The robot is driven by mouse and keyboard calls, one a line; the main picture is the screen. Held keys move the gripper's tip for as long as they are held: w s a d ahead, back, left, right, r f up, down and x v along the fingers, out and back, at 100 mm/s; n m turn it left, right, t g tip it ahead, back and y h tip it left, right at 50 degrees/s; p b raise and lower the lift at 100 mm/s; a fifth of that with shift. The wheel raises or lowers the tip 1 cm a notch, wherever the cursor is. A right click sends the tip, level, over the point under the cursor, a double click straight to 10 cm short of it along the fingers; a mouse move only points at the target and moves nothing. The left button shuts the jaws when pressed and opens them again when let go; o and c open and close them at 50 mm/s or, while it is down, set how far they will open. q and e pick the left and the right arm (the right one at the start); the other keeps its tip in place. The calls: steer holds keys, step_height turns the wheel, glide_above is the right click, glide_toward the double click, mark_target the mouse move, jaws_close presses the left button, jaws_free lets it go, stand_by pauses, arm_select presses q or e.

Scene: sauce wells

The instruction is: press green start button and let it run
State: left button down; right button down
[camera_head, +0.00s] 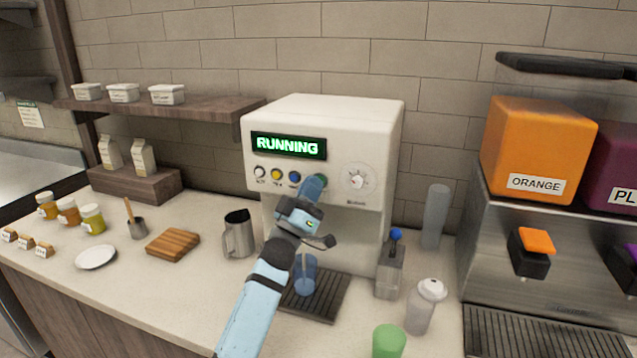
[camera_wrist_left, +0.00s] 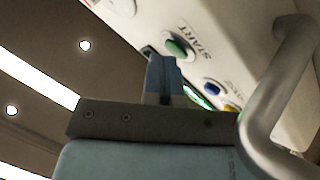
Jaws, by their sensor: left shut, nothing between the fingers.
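The white machine (camera_head: 330,112) stands against the wall, and its display (camera_head: 288,146) reads RUNNING in green. My left gripper (camera_head: 316,184) is shut and empty in front of the right end of its button row. It hides most of the green button (camera_head: 322,179) in the head view. In the left wrist view the green start button (camera_wrist_left: 176,46) shows next to the word START, just past the tip of my shut left gripper (camera_wrist_left: 163,60). I cannot tell whether they touch. A blue cup (camera_head: 305,275) stands on the drip tray (camera_head: 328,305) below, partly behind my arm. My right gripper is not in view.
Yellow (camera_head: 276,174) and blue (camera_head: 294,178) buttons sit left of my gripper, and a dial (camera_head: 357,180) sits right. A metal pitcher (camera_head: 238,236) stands left of the machine. A shaker bottle (camera_head: 424,305) and a green cup (camera_head: 388,342) stand at the right.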

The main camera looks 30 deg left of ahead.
arm_select(q)
steer(key=shift+s, duration=0.1)
steer(key=shift+s+d+p, duration=0.2)
steer(key=shift+s+p, duration=0.15)
steer(key=shift+s, duration=0.35)
steer(key=s, duration=0.2)
steer(key=s+d+p, duration=0.1)
steer(key=s, duration=0.2)
steer(key=shift+d+p, duration=0.1)
steer(key=shift+p, duration=0.2)
steer(key=shift+w, duration=0.1)
stand_by(0.5)
